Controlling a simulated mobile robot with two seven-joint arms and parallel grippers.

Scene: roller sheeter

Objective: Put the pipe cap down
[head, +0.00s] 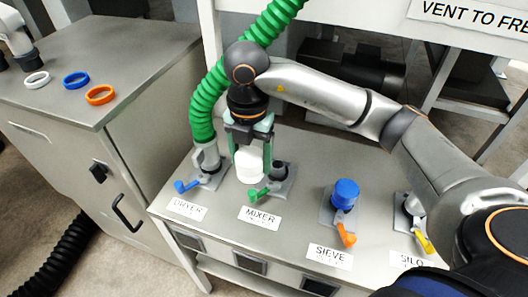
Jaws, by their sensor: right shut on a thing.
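The white pipe cap (249,167) is between the green fingers of my right gripper (250,163), which is shut on it. It is upright at the worktop, between the DRYER port (207,157) and the MIXER port (278,173). I cannot tell whether its underside touches the worktop (307,160). The right finger is close beside the MIXER port and hides part of it.
The green hose (205,105) runs down to the DRYER port. A blue cap (346,194) sits at SIEVE; the SILO port (412,206) is at right. White (37,79), blue (76,79) and orange (100,95) rings lie on the cabinet (120,60). Coloured levers stick out in front.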

